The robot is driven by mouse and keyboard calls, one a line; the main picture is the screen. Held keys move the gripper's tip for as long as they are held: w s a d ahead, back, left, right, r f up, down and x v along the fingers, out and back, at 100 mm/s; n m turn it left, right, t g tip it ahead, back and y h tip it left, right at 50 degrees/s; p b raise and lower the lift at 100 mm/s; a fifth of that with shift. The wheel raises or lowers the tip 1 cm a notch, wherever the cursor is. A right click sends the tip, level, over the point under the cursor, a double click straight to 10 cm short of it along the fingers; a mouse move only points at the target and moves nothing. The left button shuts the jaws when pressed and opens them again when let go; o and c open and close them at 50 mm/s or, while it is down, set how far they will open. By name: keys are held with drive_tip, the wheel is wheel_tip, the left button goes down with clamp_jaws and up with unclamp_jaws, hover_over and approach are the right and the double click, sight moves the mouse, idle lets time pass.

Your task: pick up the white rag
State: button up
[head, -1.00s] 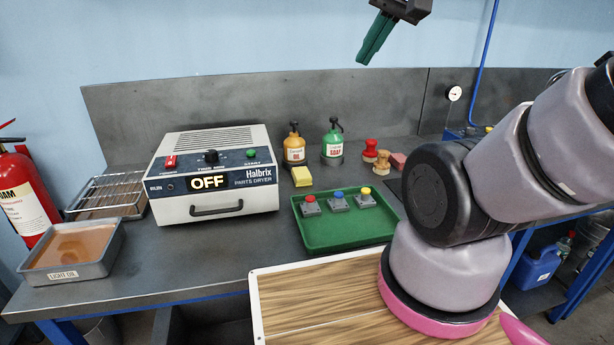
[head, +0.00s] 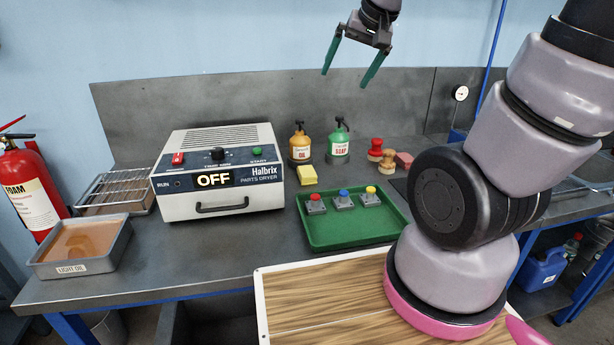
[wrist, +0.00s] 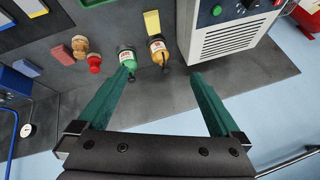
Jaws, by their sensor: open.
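No white rag shows in either current view. My gripper (head: 349,72) is open and empty in the head view, raised in front of the wall above the back of the bench, with its green fingers pointing down. In the wrist view my gripper (wrist: 158,82) also shows open, its fingers spread with nothing held between them. Beyond the fingertips are the green soap bottle (wrist: 127,58) and the orange oil bottle (wrist: 157,48).
On the bench (head: 135,255) stand a parts dryer (head: 220,200) reading OFF, a light oil tray (head: 80,245), a wire rack (head: 112,188), a yellow sponge (head: 307,176), a green tray (head: 335,233) with three buttoned blocks, and brushes (head: 376,148). A fire extinguisher (head: 30,195) stands left.

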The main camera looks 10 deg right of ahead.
drive_tip(key=w+a+f+n+h, duration=0.1)
drive_tip(key=w+a+f, duration=0.2)
drive_tip(key=w+f, duration=0.8)
drive_tip(key=n+h, duration=0.1)
drive_tip(key=n, duration=0.1)
approach(307, 171)
drive_tip(key=x, duration=0.3)
drive_tip(key=shift+w+a+f, duration=0.1)
drive_tip(key=shift+w+a, duration=0.05)
drive_tip(key=shift+w, duration=0.15)
drive_tip(key=x, duration=0.5)
drive_tip(key=shift+f, duration=0.45)
drive_tip(key=c, duration=1.5)
drive_tip(key=shift+d+r, duration=0.35)
drive_tip(key=shift+r, duration=0.1)
drive_tip(key=shift+c, duration=0.2)
wheel_tip(307, 171, up, 7)
drive_tip(key=shift+f, duration=0.2)
drive_tip(key=d, duration=1.9)
drive_tip(key=shift+d+f, duration=0.2)
drive_tip(key=shift+d, duration=0.1)
